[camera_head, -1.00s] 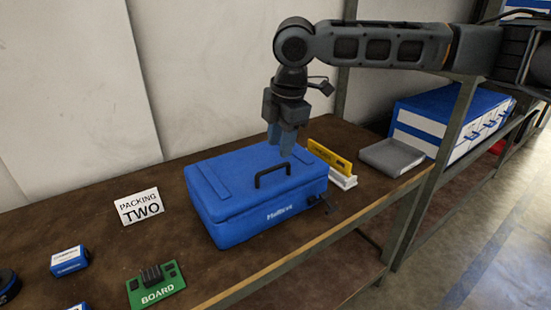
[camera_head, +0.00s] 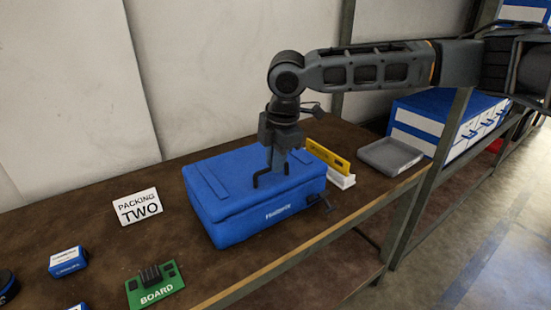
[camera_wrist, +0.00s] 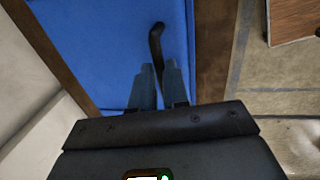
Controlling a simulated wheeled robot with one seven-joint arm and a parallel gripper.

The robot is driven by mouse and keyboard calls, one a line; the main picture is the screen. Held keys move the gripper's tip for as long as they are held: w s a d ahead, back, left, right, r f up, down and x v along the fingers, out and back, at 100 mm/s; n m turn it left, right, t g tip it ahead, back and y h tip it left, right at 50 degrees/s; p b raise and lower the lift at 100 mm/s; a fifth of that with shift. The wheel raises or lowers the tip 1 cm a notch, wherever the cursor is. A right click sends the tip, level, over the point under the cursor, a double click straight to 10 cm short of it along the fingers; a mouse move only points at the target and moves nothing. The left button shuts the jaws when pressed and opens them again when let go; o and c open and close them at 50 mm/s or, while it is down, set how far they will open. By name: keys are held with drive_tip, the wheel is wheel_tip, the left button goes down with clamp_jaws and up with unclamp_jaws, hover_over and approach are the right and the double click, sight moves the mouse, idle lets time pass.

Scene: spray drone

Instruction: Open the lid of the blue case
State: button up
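The blue case (camera_head: 240,232) lies on the brown table with its lid (camera_head: 225,180) down. A dark handle stands up from the lid; its bent end (camera_head: 257,180) shows in the head view, and part of the handle (camera_wrist: 156,42) shows in the wrist view. My gripper (camera_head: 278,170) points straight down over the lid at the handle. In the wrist view its two fingers (camera_wrist: 158,70) are close together, one on each side of the handle bar, and appear shut on it. The fingers hide the middle of the handle. A dark latch-like part (camera_head: 318,202) sits at the case's front right.
A yellow piece in a white holder (camera_head: 328,155) stands close behind the case's right side. A grey tray (camera_head: 390,156) is further right.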

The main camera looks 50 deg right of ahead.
clamp_jaws()
